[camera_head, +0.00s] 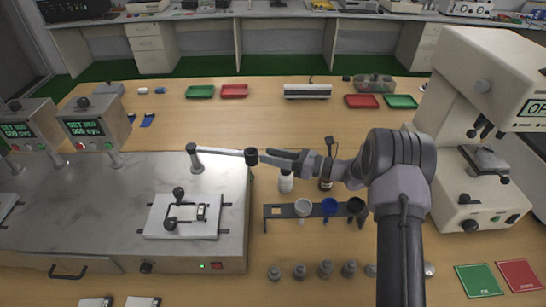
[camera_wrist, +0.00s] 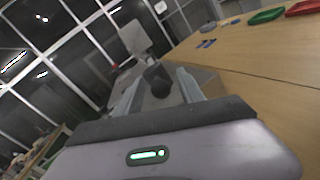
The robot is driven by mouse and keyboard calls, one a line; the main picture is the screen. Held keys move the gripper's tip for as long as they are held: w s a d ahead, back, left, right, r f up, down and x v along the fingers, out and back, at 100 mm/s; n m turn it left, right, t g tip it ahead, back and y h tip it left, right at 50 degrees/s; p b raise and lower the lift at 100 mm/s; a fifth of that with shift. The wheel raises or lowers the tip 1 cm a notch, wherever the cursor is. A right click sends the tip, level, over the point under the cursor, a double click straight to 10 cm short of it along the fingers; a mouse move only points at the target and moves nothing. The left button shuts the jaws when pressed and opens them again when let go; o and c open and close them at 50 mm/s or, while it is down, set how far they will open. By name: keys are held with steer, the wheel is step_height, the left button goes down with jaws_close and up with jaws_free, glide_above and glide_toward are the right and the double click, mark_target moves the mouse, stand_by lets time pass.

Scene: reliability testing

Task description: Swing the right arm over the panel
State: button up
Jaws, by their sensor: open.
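The right arm (camera_head: 222,152) is a light bar running from a post (camera_head: 196,163) at the back of the steel machine deck out to the right, with a dark knob (camera_head: 251,157) at its free end. The panel (camera_head: 183,229) is a pale plate with black-knobbed clamp parts, lying on the deck in front of the post; the bar is behind it, not above it. My gripper (camera_head: 262,157) reaches in from the right, jaws open, at the knob. In the wrist view the knob (camera_wrist: 157,80) shows between the two fingers; whether they touch it is unclear.
Two display boxes (camera_head: 95,125) stand at the back left of the deck. A rack with cups (camera_head: 303,207), bottles and small weights (camera_head: 325,268) lies right of the deck, below my arm. A large white instrument (camera_head: 480,190) stands at right. Red and green trays (camera_head: 233,91) lie behind.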

jaws_close()
stand_by(1.4)
